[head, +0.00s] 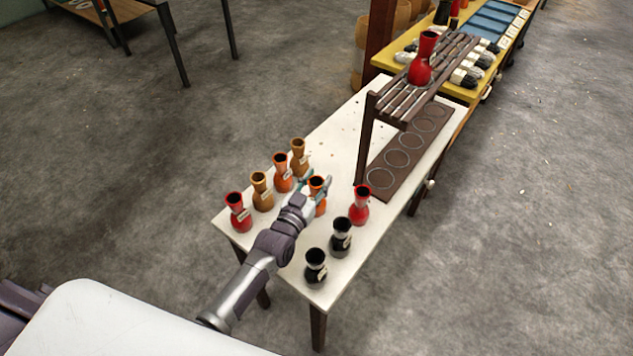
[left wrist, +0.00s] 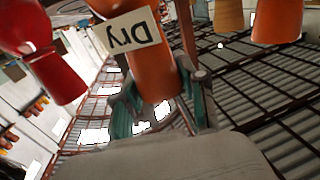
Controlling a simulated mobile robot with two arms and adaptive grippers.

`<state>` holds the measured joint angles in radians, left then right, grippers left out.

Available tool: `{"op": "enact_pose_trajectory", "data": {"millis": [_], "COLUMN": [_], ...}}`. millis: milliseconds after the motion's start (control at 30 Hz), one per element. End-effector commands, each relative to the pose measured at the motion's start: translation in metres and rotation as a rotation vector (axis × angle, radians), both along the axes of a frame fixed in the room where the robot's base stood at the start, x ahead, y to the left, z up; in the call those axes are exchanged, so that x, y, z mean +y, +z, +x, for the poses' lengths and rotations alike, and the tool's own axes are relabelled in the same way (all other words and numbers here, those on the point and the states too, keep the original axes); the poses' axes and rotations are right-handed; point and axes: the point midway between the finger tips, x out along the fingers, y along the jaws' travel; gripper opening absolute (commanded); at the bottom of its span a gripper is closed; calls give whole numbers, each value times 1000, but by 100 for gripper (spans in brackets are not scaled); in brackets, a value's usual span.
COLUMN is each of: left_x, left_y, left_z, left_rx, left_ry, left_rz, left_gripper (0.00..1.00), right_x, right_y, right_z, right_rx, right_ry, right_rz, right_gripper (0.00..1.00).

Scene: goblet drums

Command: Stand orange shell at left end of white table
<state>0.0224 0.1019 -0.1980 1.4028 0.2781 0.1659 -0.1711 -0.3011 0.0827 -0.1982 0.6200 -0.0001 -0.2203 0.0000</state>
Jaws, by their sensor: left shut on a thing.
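My left gripper (head: 315,190) is shut on an orange shell (head: 320,207) over the middle of the white table (head: 336,135). The shell is about upright; I cannot tell whether its base touches the table. In the left wrist view the orange shell (left wrist: 152,62) carries a white "Dry" tag and sits between the teal-grey fingers (left wrist: 158,105). Another orange shell (head: 282,181) and a brown-orange shell (head: 299,164) stand just behind and left of the gripper. My right gripper is not in view.
An ochre shell (head: 262,198) and a red shell (head: 239,220) stand at the left end. A red shell (head: 359,212) and two black shells (head: 340,242) (head: 315,272) stand along the front. A slatted rack (head: 385,103) bears another red shell (head: 422,68) above a dark ringed board (head: 380,179).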

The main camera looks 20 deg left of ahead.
Motion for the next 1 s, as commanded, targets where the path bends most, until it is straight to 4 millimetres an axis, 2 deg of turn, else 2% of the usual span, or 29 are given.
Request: {"op": "enact_pose_trajectory", "data": {"millis": [400, 433, 567, 900, 1000], "left_x": [0, 0, 0, 0, 1], "left_y": [-7, -6, -6, -2, -4], "left_z": [0, 0, 0, 0, -9], "left_rx": [-2, -2, -2, -2, -1], "left_ry": [0, 0, 0, 0, 0], "left_rz": [0, 0, -1, -1, -1], "left_gripper": [0, 47, 67, 67, 67], "right_x": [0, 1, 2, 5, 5], "right_y": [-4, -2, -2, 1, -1], "right_z": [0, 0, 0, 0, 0], "right_rx": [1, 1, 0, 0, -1], "right_ry": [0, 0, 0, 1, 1], "right_rz": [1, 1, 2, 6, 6], "right_gripper": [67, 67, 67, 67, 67]}}
